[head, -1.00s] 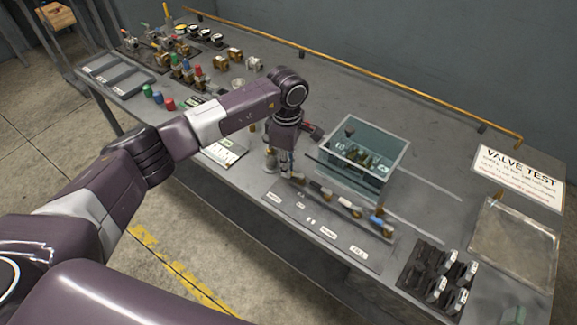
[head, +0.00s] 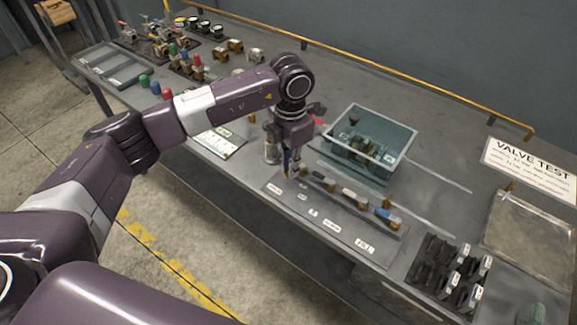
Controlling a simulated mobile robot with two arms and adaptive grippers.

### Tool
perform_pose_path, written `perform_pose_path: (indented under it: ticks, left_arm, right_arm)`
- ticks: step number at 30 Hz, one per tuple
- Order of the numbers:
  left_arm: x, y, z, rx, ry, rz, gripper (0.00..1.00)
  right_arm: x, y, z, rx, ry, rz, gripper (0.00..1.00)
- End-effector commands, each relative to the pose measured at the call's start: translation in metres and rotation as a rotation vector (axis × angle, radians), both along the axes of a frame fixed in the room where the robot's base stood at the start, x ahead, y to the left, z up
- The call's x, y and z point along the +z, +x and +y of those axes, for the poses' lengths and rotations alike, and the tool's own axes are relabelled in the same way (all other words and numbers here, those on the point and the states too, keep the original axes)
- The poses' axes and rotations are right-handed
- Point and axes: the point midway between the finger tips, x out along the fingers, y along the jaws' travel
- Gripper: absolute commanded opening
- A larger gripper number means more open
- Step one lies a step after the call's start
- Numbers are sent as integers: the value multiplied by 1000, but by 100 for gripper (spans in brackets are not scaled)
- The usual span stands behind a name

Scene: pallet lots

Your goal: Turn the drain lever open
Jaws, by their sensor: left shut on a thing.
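A valve strip (head: 340,213) lies along the front of the bench, with several small levers in a row and white labels before them. The label at its right end seems to read FILL; the others are too small to read. My left gripper (head: 287,170) points down at the left end of the strip. It is shut on a small lever there, mostly hidden by the fingers; I cannot tell its angle. A blue-ended lever (head: 383,213) sits at the right end. A clear tank (head: 372,140) with fittings inside stands behind the strip. My right gripper is not in view.
A VALVE TEST sign (head: 530,170) and a shallow tray (head: 528,238) are at the right. A black rack (head: 448,272) holds labelled parts at the front right. Valves and gauges fill the back left. A yellow rail (head: 400,75) runs along the back edge.

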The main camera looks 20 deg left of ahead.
Motion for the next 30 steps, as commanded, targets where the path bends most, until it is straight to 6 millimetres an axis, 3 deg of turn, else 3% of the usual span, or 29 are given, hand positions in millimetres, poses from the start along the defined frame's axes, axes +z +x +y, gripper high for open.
perform_pose_path:
  ticks: [12, 30]
  left_arm:
    - [0, -5, -9, 263, 0, -2, 0]
    - [2, -5, -12, 337, -1, -3, 0]
  right_arm:
    - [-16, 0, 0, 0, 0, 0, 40]
    - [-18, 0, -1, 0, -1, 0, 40]
